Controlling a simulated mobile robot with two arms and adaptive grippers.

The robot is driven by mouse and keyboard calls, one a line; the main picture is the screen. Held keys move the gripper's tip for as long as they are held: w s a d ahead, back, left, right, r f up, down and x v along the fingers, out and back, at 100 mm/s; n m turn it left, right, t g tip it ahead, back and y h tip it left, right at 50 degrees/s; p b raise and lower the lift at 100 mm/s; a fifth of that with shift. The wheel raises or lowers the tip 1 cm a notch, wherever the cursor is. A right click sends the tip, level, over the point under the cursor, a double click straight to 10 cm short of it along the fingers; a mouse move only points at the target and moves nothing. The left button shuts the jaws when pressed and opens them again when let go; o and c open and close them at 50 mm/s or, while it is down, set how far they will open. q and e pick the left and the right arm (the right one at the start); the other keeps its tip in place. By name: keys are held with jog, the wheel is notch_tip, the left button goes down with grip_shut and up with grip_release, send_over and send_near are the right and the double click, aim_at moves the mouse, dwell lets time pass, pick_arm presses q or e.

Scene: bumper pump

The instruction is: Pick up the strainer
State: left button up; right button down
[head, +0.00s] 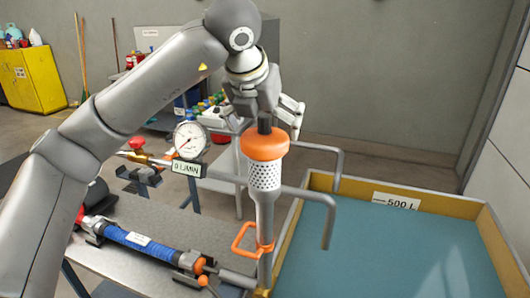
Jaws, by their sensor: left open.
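The strainer (264,175) appears to be the upright perforated metal cylinder with an orange cap (264,144) and a black knob on top. It sits above a vertical grey pipe (265,220) near the tank's corner. My left gripper (266,118) is open and points down directly over the cap, with its fingers on either side of the black knob. I cannot tell whether the fingers touch it. My right gripper is out of view.
A dial gauge (190,140) with a label stands left of the strainer. Bent grey pipes (325,215) reach out to its right. An orange handle (243,238) is below. A blue hose-like part (140,243) lies on the grey bench (190,215). A yellow-rimmed tank (400,188) stands right.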

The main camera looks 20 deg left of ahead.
pick_arm(q)
jog(key=p+x, duration=0.1)
jog(key=x, duration=0.2)
jog(key=shift+f+p, duration=0.35)
jog(key=shift+w+f, duration=0.1)
jog(key=shift+f, duration=0.1)
jog(key=shift+w+f, duration=0.1)
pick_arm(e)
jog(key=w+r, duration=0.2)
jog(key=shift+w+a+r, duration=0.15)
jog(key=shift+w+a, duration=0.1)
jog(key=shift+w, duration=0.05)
pick_arm(q)
jog(key=c, duration=1)
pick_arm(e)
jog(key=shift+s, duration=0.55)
